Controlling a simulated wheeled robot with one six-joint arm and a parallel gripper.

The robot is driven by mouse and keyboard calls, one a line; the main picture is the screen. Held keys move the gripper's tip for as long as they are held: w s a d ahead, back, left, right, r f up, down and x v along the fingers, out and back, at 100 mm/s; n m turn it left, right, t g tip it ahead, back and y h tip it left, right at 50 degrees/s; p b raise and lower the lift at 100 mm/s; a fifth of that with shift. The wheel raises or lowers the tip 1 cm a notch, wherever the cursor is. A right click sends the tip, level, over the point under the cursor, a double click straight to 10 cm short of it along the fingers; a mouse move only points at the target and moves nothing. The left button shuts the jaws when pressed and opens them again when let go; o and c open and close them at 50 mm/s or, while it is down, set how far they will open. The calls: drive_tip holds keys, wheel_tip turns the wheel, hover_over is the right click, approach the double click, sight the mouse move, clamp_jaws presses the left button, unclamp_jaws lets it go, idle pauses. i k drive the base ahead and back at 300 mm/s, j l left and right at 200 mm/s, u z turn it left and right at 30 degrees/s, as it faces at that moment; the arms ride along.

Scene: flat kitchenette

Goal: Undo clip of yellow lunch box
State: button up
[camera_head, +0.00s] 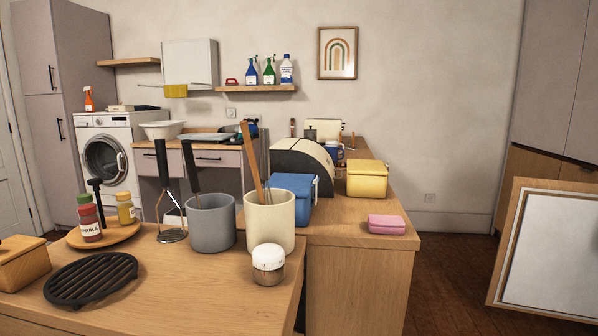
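The yellow lunch box (367,181) sits on the wooden counter (345,228) at the right of the counter's far part, below the wall picture. Its lid looks closed. Its clip is too small to make out, so I cannot tell whether it is fastened. My gripper is not in view.
A blue box (291,198) stands left of the yellow one, and a pink box (386,224) lies in front of it. A cream utensil crock (269,222), a grey crock (211,224) and a white-topped shaker (268,264) stand nearer. Open floor (455,280) lies to the right.

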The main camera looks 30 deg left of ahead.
sight(360, 186)
drive_tip(key=i+l+u, duration=0.2)
drive_tip(key=u, duration=0.2)
drive_tip(key=i+l+u, duration=0.15)
drive_tip(key=u, duration=0.2)
drive_tip(key=i+l+u, duration=0.1)
drive_tip(key=l+u, duration=0.3)
drive_tip(key=i+l+u, duration=0.1)
drive_tip(key=l+u, duration=0.25)
drive_tip(key=i+l+u, duration=0.1)
drive_tip(key=l, duration=0.7)
drive_tip(key=i+l+u, duration=0.15)
drive_tip(key=l, duration=0.7)
drive_tip(key=k, duration=0.05)
